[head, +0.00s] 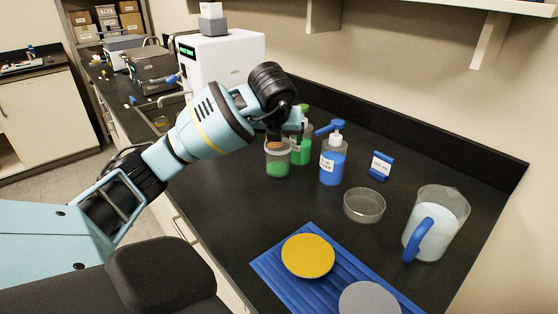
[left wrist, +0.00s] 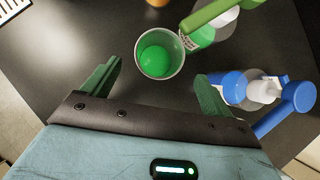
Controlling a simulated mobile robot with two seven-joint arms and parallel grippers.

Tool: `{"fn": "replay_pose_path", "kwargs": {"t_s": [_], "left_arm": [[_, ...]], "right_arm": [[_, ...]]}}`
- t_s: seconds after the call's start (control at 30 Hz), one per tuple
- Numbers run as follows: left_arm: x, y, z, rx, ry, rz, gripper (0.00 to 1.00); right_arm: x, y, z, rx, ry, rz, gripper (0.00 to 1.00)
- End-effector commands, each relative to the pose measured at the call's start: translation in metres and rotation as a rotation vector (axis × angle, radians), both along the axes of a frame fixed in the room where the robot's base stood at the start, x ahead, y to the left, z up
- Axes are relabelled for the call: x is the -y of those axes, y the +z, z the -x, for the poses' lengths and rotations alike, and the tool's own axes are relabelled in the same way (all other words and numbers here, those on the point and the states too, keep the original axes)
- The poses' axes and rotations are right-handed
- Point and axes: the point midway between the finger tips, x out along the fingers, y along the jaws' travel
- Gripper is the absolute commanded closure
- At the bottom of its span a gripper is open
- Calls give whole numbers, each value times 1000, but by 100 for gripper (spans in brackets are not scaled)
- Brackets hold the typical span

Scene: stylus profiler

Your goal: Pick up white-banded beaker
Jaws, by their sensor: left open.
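The beaker (head: 278,160) holds green liquid and stands upright on the black bench, with a pale band near its rim. In the left wrist view the beaker (left wrist: 160,53) is seen from above, just beyond and between my fingertips. My left gripper (head: 286,132) is above and behind the beaker in the head view. The left wrist view shows the gripper (left wrist: 157,76) open, its two green fingers apart on either side and holding nothing. My right gripper is not in view.
A green bottle (head: 303,148) stands close beside the beaker, and a blue pump bottle (head: 332,164) is right of it. Farther right are a glass dish (head: 364,206), a small blue labelled block (head: 381,165) and a blue-handled jug (head: 447,215). A blue mat (head: 270,270) lies in front.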

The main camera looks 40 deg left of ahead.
Motion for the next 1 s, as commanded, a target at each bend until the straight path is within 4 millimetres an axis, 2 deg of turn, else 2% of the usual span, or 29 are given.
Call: {"fn": "replay_pose_path", "kwargs": {"t_s": [0.2, 0.43, 0.73, 1.0], "left_arm": [[-7, -19, -8, -4, 0, 2, 14], [-10, -26, -11, -2, -2, 2, 14], [-25, -59, -25, -3, -2, 2, 14], [-28, -65, -28, -1, -3, 2, 14]], "right_arm": [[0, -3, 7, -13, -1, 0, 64], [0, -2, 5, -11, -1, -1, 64], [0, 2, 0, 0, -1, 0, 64], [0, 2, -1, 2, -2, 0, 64]]}}
